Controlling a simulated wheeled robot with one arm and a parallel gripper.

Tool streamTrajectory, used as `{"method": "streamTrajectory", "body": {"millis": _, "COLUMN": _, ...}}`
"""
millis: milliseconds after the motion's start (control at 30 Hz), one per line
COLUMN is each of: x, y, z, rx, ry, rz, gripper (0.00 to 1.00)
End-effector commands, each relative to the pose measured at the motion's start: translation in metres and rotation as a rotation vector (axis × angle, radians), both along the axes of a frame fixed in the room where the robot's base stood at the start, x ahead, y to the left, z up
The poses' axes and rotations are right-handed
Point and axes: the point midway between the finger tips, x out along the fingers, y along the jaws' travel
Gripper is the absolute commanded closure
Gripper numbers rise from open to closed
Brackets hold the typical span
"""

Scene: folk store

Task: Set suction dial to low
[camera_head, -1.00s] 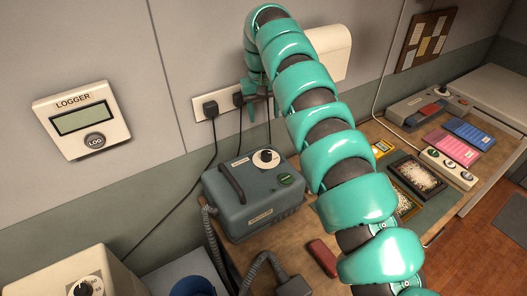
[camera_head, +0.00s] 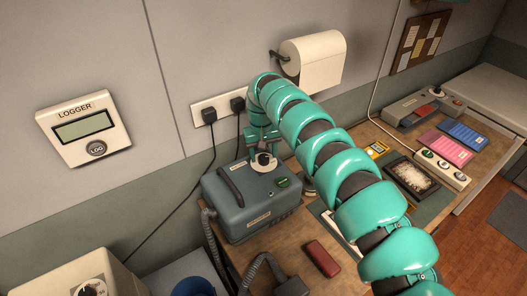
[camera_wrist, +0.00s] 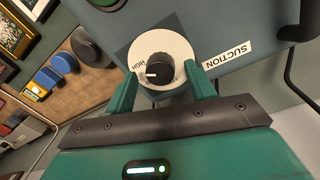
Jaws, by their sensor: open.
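The suction dial (camera_head: 264,160) is a black knob on a round white plate, on top of the grey-blue vacuum box (camera_head: 250,212). In the wrist view the dial (camera_wrist: 154,70) sits beside a "SUCTION" label (camera_wrist: 228,55). "HIGH" reads on the plate's left; the lettering on its right is partly hidden. The knob's white mark points left, toward "HIGH". My gripper (camera_wrist: 162,92) is open, its two green fingers at either side of the plate's lower part. The knob lies between and just beyond the fingertips; I cannot tell whether they touch the plate. In the head view my gripper (camera_head: 262,146) is over the dial.
A wall socket strip (camera_head: 218,108) with plugs and cords is behind. A paper roll (camera_head: 315,62) hangs above. A red block (camera_head: 322,258) lies on the bench in front.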

Motion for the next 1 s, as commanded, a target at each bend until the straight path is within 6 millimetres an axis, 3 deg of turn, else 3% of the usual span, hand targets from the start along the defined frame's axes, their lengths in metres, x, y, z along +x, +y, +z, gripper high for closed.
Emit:
{"method": "streamTrajectory", "body": {"millis": 400, "x": 0.0, "y": 0.0, "z": -0.0068, "rx": 0.0, "ry": 0.0, "rz": 0.001, "gripper": 0.45}}
{"method": "streamTrajectory", "body": {"millis": 633, "x": 0.0, "y": 0.0001, "z": -0.0068, "rx": 0.0, "ry": -0.001, "rz": 0.001, "gripper": 0.88}}
{"method": "streamTrajectory", "body": {"millis": 1000, "x": 0.0001, "y": 0.0, "z": -0.0087, "rx": -0.002, "ry": -0.002, "rz": 0.051, "gripper": 0.9}}
